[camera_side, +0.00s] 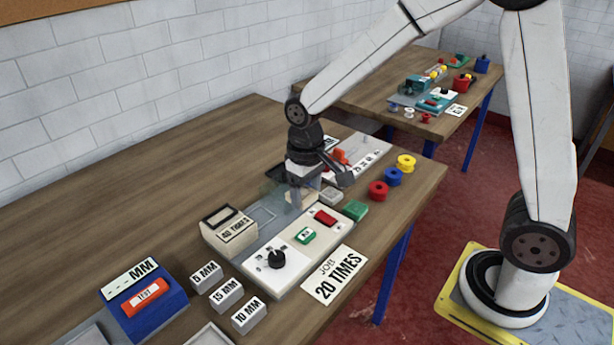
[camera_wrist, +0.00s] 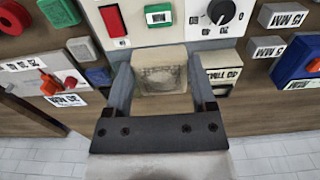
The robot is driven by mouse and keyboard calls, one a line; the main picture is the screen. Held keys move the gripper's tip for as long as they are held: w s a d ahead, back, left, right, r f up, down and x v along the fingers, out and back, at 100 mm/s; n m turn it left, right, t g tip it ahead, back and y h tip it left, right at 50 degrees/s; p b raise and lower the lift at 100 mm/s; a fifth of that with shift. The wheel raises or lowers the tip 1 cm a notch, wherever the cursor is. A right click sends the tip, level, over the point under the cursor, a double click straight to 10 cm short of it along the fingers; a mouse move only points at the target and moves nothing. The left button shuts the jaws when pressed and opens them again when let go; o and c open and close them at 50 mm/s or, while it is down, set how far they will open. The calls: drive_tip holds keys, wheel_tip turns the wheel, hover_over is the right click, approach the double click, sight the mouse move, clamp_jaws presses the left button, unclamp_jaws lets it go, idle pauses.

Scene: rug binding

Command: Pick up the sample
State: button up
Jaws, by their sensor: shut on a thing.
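The sample (camera_wrist: 160,72) is a beige block with a grey, textured patch on its face. In the wrist view it sits between the two fingers of my gripper (camera_wrist: 159,84), which touch it on both sides. In the side view my gripper (camera_side: 304,196) points down over the far part of the white-topped machine (camera_side: 290,247). There the sample is mostly hidden by the fingers, with only a pale bit showing. I cannot tell whether it rests on a surface or is just clear of it.
The machine has a black knob (camera_side: 277,259), green button (camera_side: 305,235) and red switch (camera_side: 325,217). A beige counter box (camera_side: 229,231) stands left of my gripper. Grey (camera_side: 331,195) and green (camera_side: 355,210) blocks are close on the right.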

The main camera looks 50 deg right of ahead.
drive_tip(key=shift+s+r, duration=0.15)
drive_tip(key=shift+s, duration=0.2)
idle(0.5)
